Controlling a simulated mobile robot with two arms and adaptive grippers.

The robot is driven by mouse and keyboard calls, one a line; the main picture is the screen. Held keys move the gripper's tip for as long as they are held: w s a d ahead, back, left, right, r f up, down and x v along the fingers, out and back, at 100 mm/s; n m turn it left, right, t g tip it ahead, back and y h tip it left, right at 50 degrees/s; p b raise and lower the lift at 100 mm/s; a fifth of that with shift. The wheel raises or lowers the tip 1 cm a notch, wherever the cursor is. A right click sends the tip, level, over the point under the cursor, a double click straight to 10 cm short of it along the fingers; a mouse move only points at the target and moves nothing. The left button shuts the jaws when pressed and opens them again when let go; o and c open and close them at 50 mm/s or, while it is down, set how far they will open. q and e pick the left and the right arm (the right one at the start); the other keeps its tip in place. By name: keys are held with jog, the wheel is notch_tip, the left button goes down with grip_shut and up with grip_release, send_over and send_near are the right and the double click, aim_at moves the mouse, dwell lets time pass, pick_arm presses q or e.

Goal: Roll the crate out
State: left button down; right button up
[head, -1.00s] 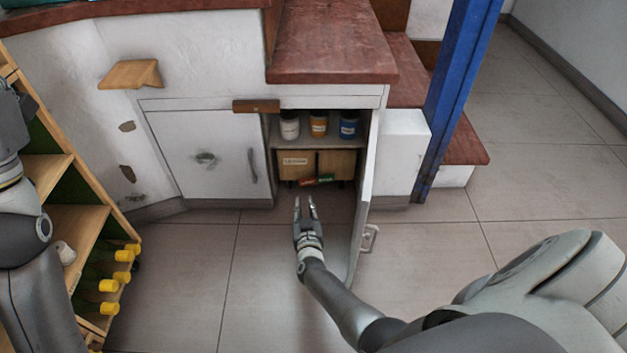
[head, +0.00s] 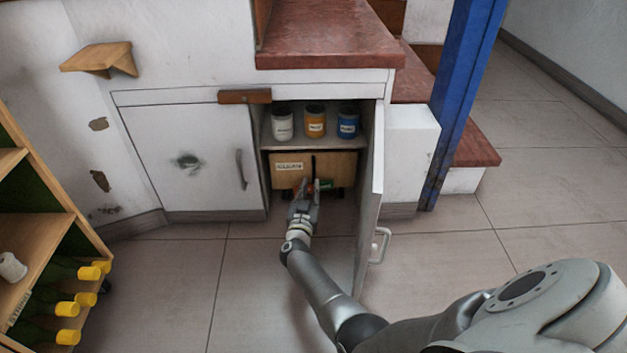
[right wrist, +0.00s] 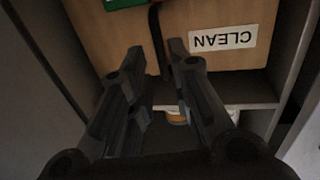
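The crate (head: 342,163) is a light wooden box with a white label in the lower compartment of the open cupboard, under a shelf. A dark vertical strap or handle runs down its front. My right gripper (head: 305,186) is at the crate's front, fingers pointing into the cupboard. In the right wrist view the crate (right wrist: 220,62) appears upside down, its label reading "CLEAN". There the dark strap (right wrist: 155,28) lies between the two spread fingertips of the right gripper (right wrist: 158,55); I cannot tell whether they touch it. My left gripper is out of view.
Several paint-like jars, including an orange one (head: 315,122), stand on the shelf above. The open cupboard door (head: 370,200) is close to the right of my forearm. A wooden rack (head: 50,215) with yellow-capped bottles stands at left. The tiled floor (head: 250,280) in front is clear.

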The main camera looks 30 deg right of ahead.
aim_at(314, 176)
jog(key=b+x, duration=0.3)
jog(key=x, duration=0.2)
jog(key=shift+w+d+f+b, duration=0.2)
jog(key=shift+d+f+b, duration=0.05)
jog(key=shift+b, duration=0.15)
jog(key=shift+w+d+r+b, duration=0.2)
jog(key=shift+w+d+b, duration=0.2)
jog(key=shift+w, duration=0.1)
grip_shut()
